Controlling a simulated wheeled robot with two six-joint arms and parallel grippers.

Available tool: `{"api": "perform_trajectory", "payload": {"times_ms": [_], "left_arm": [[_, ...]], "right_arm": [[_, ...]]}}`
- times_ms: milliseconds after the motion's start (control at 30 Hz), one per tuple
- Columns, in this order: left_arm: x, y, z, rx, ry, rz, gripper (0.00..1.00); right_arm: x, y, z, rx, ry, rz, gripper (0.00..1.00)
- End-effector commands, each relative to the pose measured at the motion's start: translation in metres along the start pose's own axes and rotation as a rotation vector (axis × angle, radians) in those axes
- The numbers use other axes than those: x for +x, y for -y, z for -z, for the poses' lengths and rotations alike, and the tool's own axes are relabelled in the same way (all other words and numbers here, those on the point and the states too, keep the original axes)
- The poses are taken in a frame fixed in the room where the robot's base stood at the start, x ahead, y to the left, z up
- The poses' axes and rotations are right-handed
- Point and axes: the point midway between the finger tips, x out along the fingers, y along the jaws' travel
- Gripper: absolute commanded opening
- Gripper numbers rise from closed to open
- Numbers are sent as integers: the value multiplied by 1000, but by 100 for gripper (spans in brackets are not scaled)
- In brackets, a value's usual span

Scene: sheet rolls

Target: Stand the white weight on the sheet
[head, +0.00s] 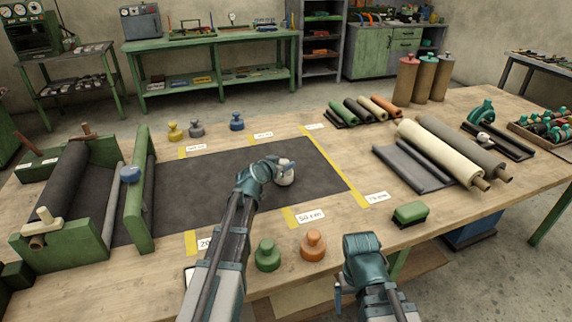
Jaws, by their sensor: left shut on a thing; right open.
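The dark sheet (215,200) lies flat across the middle of the wooden table, coming from the green roll stand on the left. The white weight (285,175) is over the right part of the sheet. My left gripper (276,165) is shut on the white weight from its left side. The weight looks upright; I cannot tell whether its base touches the sheet. My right gripper (340,290) is open and empty, near the table's front edge, to the right of the orange weight.
Green (268,256) and orange (312,246) weights stand at the front edge. Yellow (175,132), grey (196,129) and blue (237,122) weights stand behind the sheet. A green block (410,213) and several rolls (440,153) lie to the right. The roll stand (140,190) borders the sheet's left.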

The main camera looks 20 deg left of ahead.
Motion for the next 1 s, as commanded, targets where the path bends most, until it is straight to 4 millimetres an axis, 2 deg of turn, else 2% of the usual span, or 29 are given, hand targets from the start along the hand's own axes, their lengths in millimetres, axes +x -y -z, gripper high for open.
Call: {"api": "perform_trajectory", "payload": {"times_ms": [33,100,533,567,700,1000], "left_arm": [[3,3,-10,-2,-3,2,0],[4,4,-13,-2,-3,1,0],[5,5,-15,-1,-3,0,0],[4,4,-15,0,0,-1,50],[4,4,-15,0,0,-1,75],[4,4,-14,0,0,-1,76]], "right_arm": [[10,1,1,0,0,0,93],[14,1,1,0,0,0,93],[16,2,1,0,0,0,93],[16,2,1,0,0,0,93],[15,1,1,0,0,0,93],[14,1,1,0,0,0,93]]}}
